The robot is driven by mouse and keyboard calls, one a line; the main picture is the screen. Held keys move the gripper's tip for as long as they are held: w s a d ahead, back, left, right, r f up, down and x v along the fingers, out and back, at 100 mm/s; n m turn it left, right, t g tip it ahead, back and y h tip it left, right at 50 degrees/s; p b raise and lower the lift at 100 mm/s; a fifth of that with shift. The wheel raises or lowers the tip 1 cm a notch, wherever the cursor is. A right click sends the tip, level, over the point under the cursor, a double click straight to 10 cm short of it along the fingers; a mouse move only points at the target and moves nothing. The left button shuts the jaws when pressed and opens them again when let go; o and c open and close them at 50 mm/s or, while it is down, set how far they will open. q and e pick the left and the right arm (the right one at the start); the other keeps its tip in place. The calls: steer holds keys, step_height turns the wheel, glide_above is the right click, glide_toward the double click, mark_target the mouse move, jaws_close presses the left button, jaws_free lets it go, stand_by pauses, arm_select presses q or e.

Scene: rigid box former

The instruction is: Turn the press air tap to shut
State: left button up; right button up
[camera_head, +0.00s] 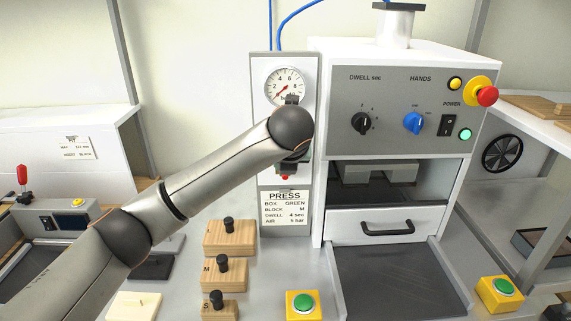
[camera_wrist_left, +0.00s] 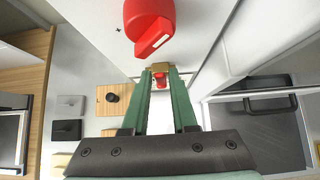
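A large red knob (camera_wrist_left: 150,24) with a raised grip and a white mark stands on the white press panel in the left wrist view. A smaller red part (camera_wrist_left: 160,80) with a brass-coloured piece shows between my left fingers. I cannot tell for sure which red part is the air tap. My left gripper (camera_wrist_left: 160,73) has two green fingers with a gap between them. I cannot tell whether they touch the small part. In the head view my left wrist covers the panel's middle, and a red part (camera_head: 284,177) shows just below. My right gripper is out of view.
A pressure gauge (camera_head: 288,87) sits above my wrist, with a press card (camera_head: 285,207) below. The press cabinet (camera_head: 400,115) is close on the right. Wooden blocks (camera_head: 229,236) and a green button (camera_head: 303,303) stand on the bench in front.

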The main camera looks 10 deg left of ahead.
arm_select(q)
steer(key=shift+o, duration=1.2)
steer(key=b+v, duration=0.2)
steer(key=v, duration=1)
steer(key=shift+s+r, duration=0.2)
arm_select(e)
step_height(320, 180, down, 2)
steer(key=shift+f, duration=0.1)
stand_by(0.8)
